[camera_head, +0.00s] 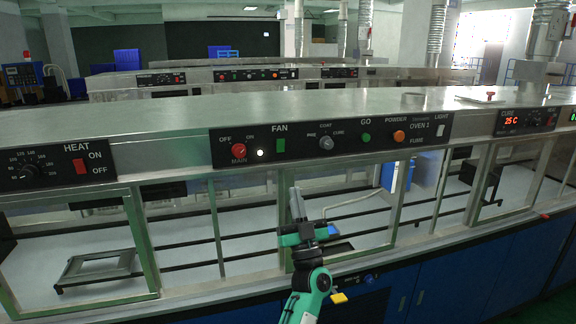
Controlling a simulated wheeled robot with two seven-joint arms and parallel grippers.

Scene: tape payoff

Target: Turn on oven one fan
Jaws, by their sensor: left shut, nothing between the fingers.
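The oven 1 control panel (330,139) runs along the front edge of the steel oven hood. The fan switch (280,146) is a small green rocker under the word FAN, left of centre on the panel. I cannot tell which way it is tipped. My left gripper (297,191) comes up from the bottom middle and points upward. Its fingers are shut and empty, a little below and right of the fan switch, and appear apart from the panel. My right gripper is not in view.
A red main knob (238,151) and a lit white lamp (260,153) sit left of the fan switch. Framed glass doors (217,226) stand below the panel.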

